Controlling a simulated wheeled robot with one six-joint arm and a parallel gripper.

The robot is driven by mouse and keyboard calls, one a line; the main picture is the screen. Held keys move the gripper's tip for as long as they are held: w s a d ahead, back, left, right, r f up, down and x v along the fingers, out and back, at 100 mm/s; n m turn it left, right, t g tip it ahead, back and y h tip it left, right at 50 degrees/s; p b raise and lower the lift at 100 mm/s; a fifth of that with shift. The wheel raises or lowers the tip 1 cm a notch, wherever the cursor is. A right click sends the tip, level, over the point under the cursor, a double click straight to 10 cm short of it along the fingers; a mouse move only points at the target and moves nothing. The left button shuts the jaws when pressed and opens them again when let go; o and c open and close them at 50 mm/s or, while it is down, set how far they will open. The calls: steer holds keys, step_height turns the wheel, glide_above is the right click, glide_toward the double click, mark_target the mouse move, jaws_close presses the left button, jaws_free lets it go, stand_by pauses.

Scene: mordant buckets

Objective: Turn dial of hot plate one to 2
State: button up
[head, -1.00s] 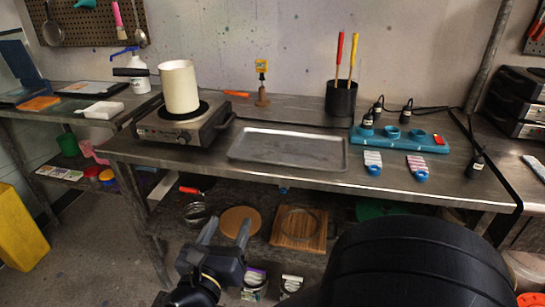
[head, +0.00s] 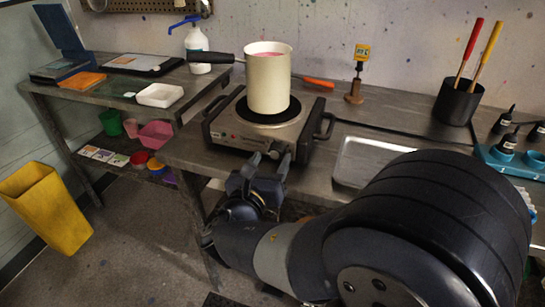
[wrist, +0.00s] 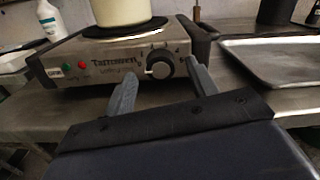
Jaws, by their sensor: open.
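The hot plate (head: 262,124) stands on the steel bench with a cream pot (head: 268,80) on its burner. The pot holds something pink. In the wrist view the front panel of the hot plate (wrist: 108,63) shows its dial (wrist: 159,64), a dark knob with a pale pointer mark. My gripper (head: 268,160) is in front of the panel, open and empty. In the wrist view my gripper (wrist: 160,80) has one finger on each side of the dial, a little nearer to me; I cannot tell whether they touch it.
A metal tray (head: 349,178) lies on the bench right of the hot plate. The pot's dark handle (head: 211,58) sticks out left. An orange-handled tool (head: 319,82) lies behind. Red and green lamps sit on the panel's left.

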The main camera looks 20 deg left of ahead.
steer(key=shift+w, duration=1.05)
steer(key=shift+d, duration=0.1)
steer(key=c, duration=1)
